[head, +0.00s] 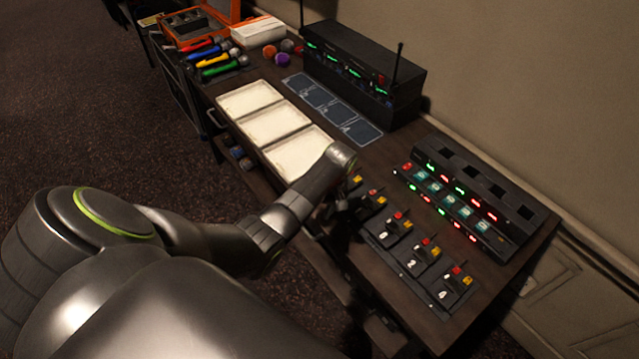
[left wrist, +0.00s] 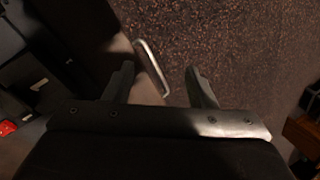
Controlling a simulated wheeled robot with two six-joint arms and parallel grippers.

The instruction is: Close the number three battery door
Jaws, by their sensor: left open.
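A row of black battery units (head: 420,262) lies along the desk's front edge, each with red and yellow parts and a white marking. The markings look like numbers; the middle one of the three nearest seems to read 2, and the one up-left of it (head: 385,234) may be the third. I cannot tell how its door stands. My left gripper (head: 338,220) is dark and hangs at the front edge beside the far end of the row, partly hidden by my arm. In the left wrist view its fingers (left wrist: 158,68) are apart and empty. My right gripper is not in view.
A black charger rack (head: 455,200) with green and red lights stands behind the row. White trays (head: 275,125) and a black receiver box (head: 365,75) with antennas are farther off. A metal handle (left wrist: 150,65) shows beyond the fingers, over the carpet.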

